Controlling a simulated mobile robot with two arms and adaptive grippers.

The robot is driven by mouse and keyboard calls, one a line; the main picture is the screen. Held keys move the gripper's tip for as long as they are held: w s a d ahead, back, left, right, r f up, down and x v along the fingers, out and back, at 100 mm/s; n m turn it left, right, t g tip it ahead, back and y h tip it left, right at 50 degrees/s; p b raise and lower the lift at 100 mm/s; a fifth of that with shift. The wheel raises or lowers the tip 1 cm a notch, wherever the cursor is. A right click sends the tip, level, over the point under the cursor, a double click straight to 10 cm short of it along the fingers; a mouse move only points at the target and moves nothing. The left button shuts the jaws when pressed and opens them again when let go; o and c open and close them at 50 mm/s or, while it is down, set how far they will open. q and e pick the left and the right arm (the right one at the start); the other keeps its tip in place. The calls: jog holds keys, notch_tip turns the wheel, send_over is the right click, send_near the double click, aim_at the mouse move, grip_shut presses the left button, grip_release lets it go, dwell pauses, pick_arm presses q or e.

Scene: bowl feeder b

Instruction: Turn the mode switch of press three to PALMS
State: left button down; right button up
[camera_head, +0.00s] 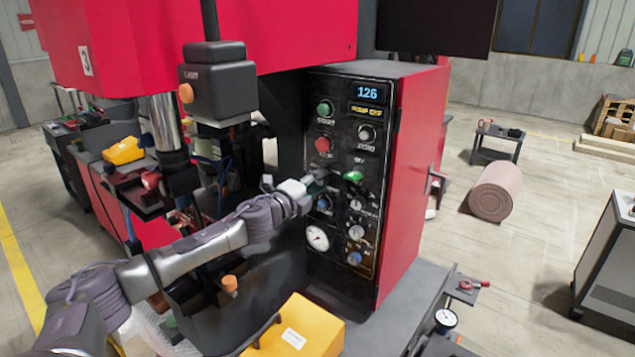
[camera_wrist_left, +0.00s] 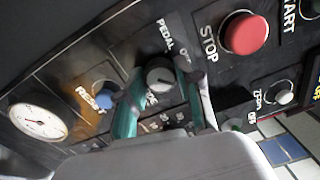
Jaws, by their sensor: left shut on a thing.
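The press (camera_head: 200,30) is red and has a "3" sign (camera_head: 86,60). Its black control panel (camera_head: 340,130) faces me. My left gripper (camera_head: 318,181) is at the panel, below the red STOP button (camera_head: 323,144). In the left wrist view, the mode switch (camera_wrist_left: 160,76) is a round grey knob with a light top, between the teal fingertips of my left gripper (camera_wrist_left: 160,92). The gripper is shut on it. PEDAL and OFF labels show above the knob; other lettering is partly hidden by the fingers. I cannot tell its exact setting. In the head view, the gripper hides the switch.
Close to the gripper are a blue RESET button (camera_wrist_left: 107,97), a white gauge (camera_wrist_left: 38,121), the STOP button (camera_wrist_left: 245,33) and a small TORN-like knob (camera_wrist_left: 284,97). A yellow box (camera_head: 300,325) stands below the arm. A black box with an orange button (camera_head: 217,85) hangs left of the panel.

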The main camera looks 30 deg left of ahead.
pick_arm(q)
jog(key=c, duration=0.8)
grip_release()
jog(key=shift+o, duration=0.2)
jog(key=shift+s+f, duration=0.15)
jog(key=shift+s, duration=0.4)
jog(key=s, duration=1.1)
jog(key=shift+a, duration=0.4)
jog(key=shift+f, duration=0.15)
